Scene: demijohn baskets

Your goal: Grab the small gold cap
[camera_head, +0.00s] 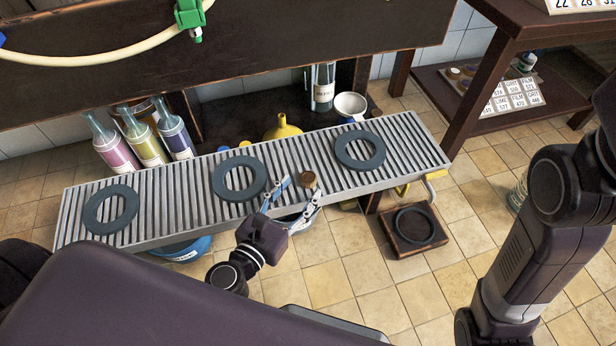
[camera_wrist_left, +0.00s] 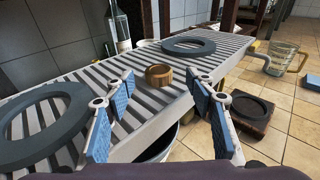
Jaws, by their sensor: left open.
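The small gold cap (camera_head: 308,180) lies on the slatted metal rack (camera_head: 90,195), between the middle and right dark rings. In the left wrist view the cap (camera_wrist_left: 159,74) is a short brown-gold ring shape, standing ahead of my fingers and between them. My left gripper (camera_head: 291,197) is open and empty, with its blue-padded fingers spread at the rack's front edge, just short of the cap. In the left wrist view the gripper (camera_wrist_left: 160,110) shows both finger pairs apart, with nothing between the pads. My right gripper is not in view; only my right arm shows at the right.
Dark rings (camera_head: 110,209), (camera_head: 239,176) and (camera_head: 360,151) lie on the rack. Coloured bottles (camera_head: 147,140), a yellow funnel (camera_head: 283,127) and a white cup (camera_head: 350,106) stand behind it. A wooden tray with a ring (camera_head: 398,246) is on the floor at right.

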